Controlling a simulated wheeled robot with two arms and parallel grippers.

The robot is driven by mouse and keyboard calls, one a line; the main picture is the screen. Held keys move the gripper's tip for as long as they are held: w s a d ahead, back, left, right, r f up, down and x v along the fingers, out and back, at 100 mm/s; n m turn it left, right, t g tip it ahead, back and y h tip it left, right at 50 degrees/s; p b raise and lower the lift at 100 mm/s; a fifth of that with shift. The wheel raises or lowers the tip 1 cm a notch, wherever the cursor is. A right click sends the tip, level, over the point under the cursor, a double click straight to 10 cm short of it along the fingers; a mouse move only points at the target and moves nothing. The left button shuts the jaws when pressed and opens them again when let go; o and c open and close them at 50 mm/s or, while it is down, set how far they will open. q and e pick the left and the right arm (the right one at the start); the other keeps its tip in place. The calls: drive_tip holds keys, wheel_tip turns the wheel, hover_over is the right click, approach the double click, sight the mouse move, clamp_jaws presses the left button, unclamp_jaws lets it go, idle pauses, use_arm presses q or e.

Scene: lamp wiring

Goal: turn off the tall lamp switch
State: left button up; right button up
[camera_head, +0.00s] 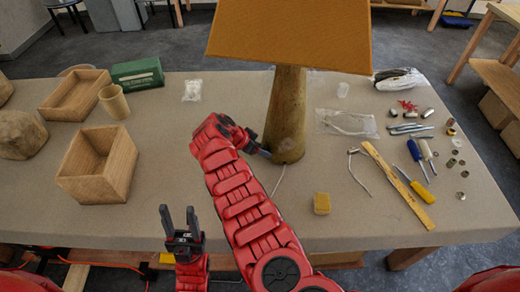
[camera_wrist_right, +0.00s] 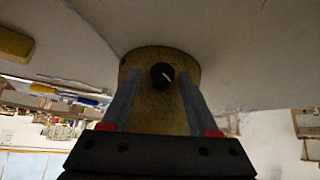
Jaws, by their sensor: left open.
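The tall lamp (camera_head: 285,112) stands on the table with an orange-brown shade (camera_head: 291,35) and a tapered wooden base. In the right wrist view, its wooden base (camera_wrist_right: 158,112) carries a round black switch knob (camera_wrist_right: 162,76) with a white mark. My right gripper (camera_head: 260,150) is at the left side of the lamp base. In the right wrist view, its fingers (camera_wrist_right: 160,84) are apart, one on each side of the knob; I cannot tell whether they touch it. The head view hides the knob. My left gripper (camera_head: 180,214) is open and empty at the table's front edge, pointing up.
A cord (camera_head: 279,180) runs from the lamp base. A yellow block (camera_head: 322,203), a wooden ruler (camera_head: 398,185) and screwdrivers (camera_head: 420,160) lie to the right. Wooden boxes (camera_head: 98,165), a cup (camera_head: 114,102) and a green box (camera_head: 137,73) stand left.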

drive_tip(key=shift+a, duration=0.1)
drive_tip(key=shift+s+a, duration=0.1)
drive_tip(key=shift+a, duration=0.05)
drive_tip(key=b+v, duration=0.1)
drive_tip(key=v, duration=0.6)
drive_tip(key=shift+r, duration=0.15)
